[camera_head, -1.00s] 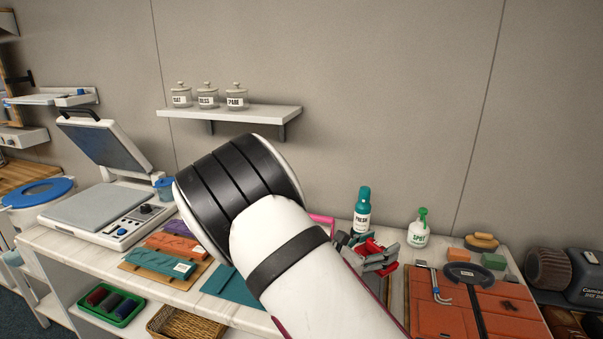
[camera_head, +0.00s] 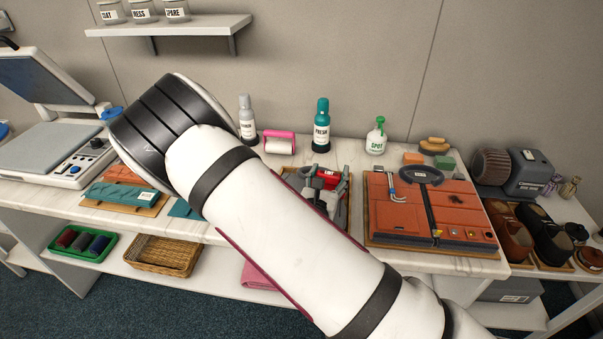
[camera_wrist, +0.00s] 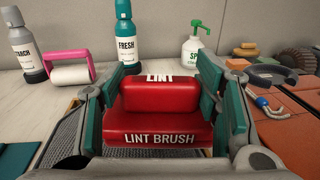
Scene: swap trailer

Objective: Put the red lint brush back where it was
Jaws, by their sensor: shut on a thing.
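The red lint brush (camera_head: 327,172), labelled LINT BRUSH, shows large in the middle of the wrist view (camera_wrist: 160,128). My gripper (camera_head: 322,182) is shut on it, with teal finger pads on its left and right sides in the wrist view (camera_wrist: 160,92). The brush is over a wood-framed tray (camera_head: 284,177) with a grey mesh-like surface, which also shows at lower left in the wrist view (camera_wrist: 62,143). My arm and gripper hide much of this tray. I cannot tell whether the brush touches it.
Behind stand a pink-handled roller (camera_head: 279,143), a grey-white bottle (camera_head: 247,118), a teal FRESH bottle (camera_head: 321,128) and a SPOT bottle (camera_head: 376,138). To the right, a board (camera_head: 369,239) carries orange panels and tools. Bare counter (camera_head: 345,152) shows behind the brush.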

